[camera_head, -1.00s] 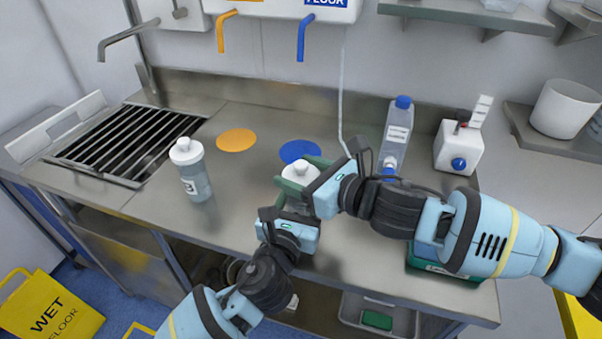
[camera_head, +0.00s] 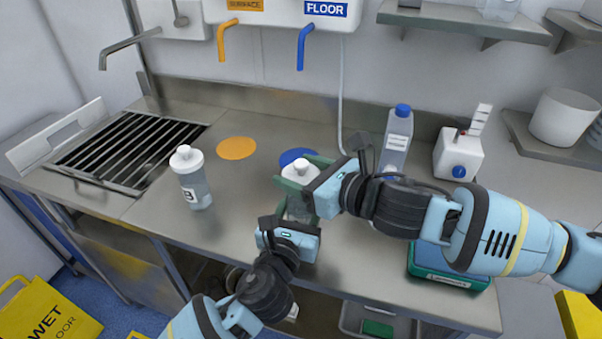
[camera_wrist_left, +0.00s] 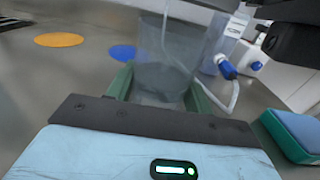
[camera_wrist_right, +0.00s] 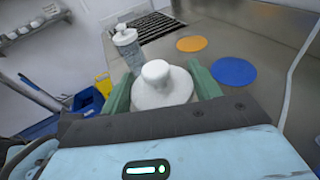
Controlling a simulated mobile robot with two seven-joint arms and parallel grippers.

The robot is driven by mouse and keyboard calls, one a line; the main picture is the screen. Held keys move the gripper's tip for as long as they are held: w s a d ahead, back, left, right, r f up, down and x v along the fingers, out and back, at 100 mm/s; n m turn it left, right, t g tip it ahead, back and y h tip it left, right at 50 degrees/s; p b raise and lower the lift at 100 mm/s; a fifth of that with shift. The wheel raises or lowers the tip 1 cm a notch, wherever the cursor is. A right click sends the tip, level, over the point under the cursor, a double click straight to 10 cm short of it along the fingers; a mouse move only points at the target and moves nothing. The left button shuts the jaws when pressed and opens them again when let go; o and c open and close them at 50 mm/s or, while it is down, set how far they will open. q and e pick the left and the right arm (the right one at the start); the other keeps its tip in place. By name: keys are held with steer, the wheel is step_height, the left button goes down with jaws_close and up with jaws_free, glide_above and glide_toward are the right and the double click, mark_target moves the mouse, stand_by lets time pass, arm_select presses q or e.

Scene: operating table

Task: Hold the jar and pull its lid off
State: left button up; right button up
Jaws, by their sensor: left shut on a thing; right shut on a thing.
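The jar (camera_head: 298,210) is a clear, see-through vessel standing upright near the front of the steel counter. My left gripper (camera_wrist_left: 160,92) is shut on the jar's body, with green fingers on either side of it. The white lid (camera_head: 300,172) has a round knob and is above the jar body. My right gripper (camera_wrist_right: 160,88) is shut on the lid, with a green finger at each side. The lid also shows in the right wrist view (camera_wrist_right: 157,92). Whether lid and jar rim touch is hidden by the right gripper.
A white-capped bottle (camera_head: 193,180) stands left of the jar. A blue-capped bottle (camera_head: 397,145) and a white dispenser (camera_head: 459,155) stand at the back right. A green-blue box (camera_head: 447,270) lies under my right arm. Orange (camera_head: 236,148) and blue (camera_head: 290,156) discs mark the counter.

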mark_target(301, 162)
steer(key=shift+r, duration=1.8)
arm_select(q)
steer(key=o, duration=1.5)
steer(key=shift+s, duration=0.1)
steer(key=v, duration=1.2)
arm_select(e)
steer(key=shift+r, duration=0.6)
arm_select(q)
steer(key=shift+a+f, duration=0.1)
